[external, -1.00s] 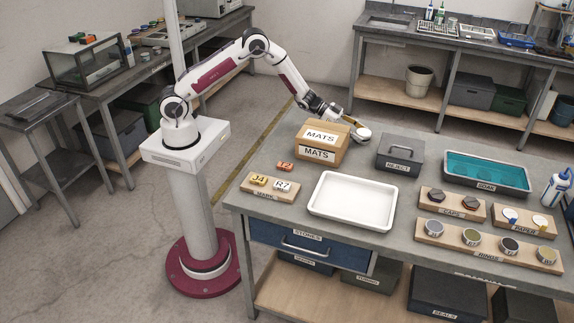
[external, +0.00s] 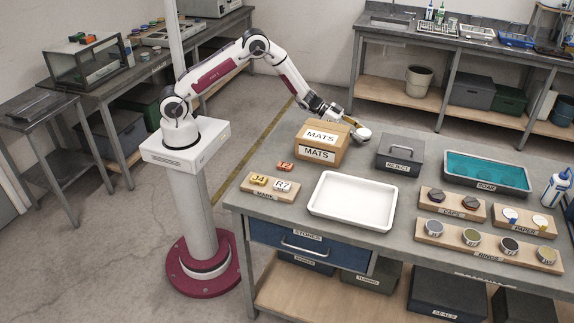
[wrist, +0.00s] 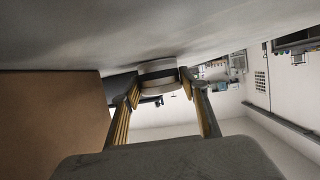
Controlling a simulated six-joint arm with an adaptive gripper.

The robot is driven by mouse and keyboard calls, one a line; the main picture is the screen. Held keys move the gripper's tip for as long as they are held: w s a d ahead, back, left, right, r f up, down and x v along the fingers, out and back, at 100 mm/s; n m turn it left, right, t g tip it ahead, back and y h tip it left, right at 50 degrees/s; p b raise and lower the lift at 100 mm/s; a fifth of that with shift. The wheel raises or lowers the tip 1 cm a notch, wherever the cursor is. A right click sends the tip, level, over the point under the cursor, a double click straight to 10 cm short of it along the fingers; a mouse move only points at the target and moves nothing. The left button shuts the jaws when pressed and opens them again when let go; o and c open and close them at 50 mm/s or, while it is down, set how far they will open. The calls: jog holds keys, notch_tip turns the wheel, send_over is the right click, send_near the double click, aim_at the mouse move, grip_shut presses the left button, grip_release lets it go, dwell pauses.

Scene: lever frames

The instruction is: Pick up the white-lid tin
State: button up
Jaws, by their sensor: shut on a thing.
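The white-lid tin (external: 362,134) is a small round tin behind the right side of the MATS box. In the wrist view the tin (wrist: 158,75) shows a pale body with a dark band, between my two yellow-lined fingers. My gripper (external: 353,126) is shut on the tin, with its fingers on either side of it. In the wrist view the grey bench top lies close to the tin; I cannot tell whether they touch.
The cardboard MATS box (external: 318,150) stands close to my gripper, and shows as a brown wall in the wrist view (wrist: 50,125). A grey REJECT box (external: 400,153) stands to the right. An empty white tray (external: 352,201) lies in front.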

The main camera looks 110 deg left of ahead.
aim_at(360, 131)
jog(key=shift+r, duration=0.2)
jog(key=shift+r, duration=4.85)
